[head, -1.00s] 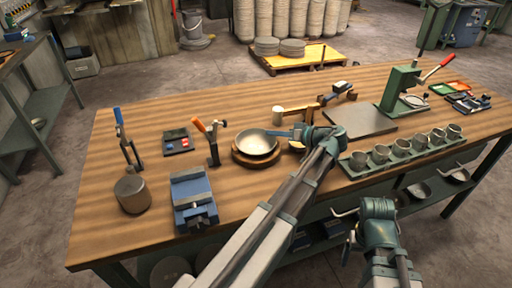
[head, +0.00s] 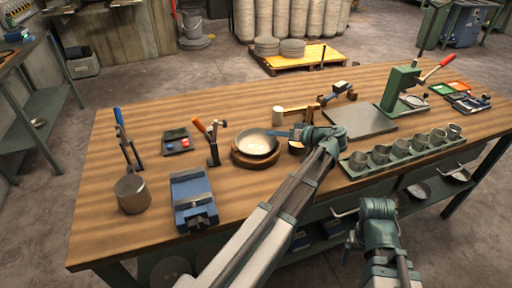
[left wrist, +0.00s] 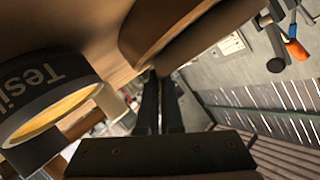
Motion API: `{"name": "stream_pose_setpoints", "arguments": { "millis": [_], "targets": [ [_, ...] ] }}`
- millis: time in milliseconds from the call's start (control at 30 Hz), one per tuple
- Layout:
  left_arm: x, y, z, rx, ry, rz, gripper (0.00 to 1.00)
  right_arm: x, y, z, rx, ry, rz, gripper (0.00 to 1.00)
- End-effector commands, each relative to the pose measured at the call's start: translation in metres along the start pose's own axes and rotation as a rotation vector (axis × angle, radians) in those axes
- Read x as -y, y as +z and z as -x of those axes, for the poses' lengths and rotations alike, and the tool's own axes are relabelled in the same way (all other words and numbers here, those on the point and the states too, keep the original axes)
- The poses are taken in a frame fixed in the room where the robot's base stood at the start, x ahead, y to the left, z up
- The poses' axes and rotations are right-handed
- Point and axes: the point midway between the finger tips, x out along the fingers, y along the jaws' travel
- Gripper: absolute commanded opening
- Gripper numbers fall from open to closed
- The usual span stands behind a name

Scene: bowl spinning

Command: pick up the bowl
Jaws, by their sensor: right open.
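The metal bowl (head: 256,142) sits upright on a round brown wooden base (head: 250,162), near the middle of the workbench in the head view. My left gripper (head: 282,133) is at the bowl's right rim, its fingers pointing left. In the left wrist view the dark fingers (left wrist: 158,100) are close together, with their tips beside a brown curved surface. Whether they grip the rim is hidden. My right gripper (head: 346,232) is open and empty in front of the bench's front edge.
A labelled round container (left wrist: 45,95) is close beside the left fingers in the left wrist view. An orange-handled clamp (head: 211,140) and a blue vise (head: 193,200) stand left of the bowl. A rack of metal cups (head: 400,150) is to the right.

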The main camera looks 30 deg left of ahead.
Motion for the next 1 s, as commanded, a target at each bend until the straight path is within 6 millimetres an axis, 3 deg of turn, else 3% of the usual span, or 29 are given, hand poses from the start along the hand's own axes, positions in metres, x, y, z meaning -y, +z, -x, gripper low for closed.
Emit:
{"name": "stream_pose_setpoints", "arguments": {
  "millis": [467, 667, 1000],
  "targets": [
    [0.004, -0.006, 0.003, 0.0, 0.0, 0.0, 0.0, -0.001, 0.001, 0.008, 0.0, 0.0, 0.0, 0.82],
    [0.015, -0.023, 0.009, 0.0, -0.001, 0.0, 0.0, -0.003, 0.002, 0.029, 0.0, 0.0, 0.0, 0.82],
    [0.043, -0.064, 0.026, 0.0, -0.002, -0.001, 0.0, -0.008, 0.005, 0.081, 0.0, 0.0, -0.001, 0.82]
  ]
}}
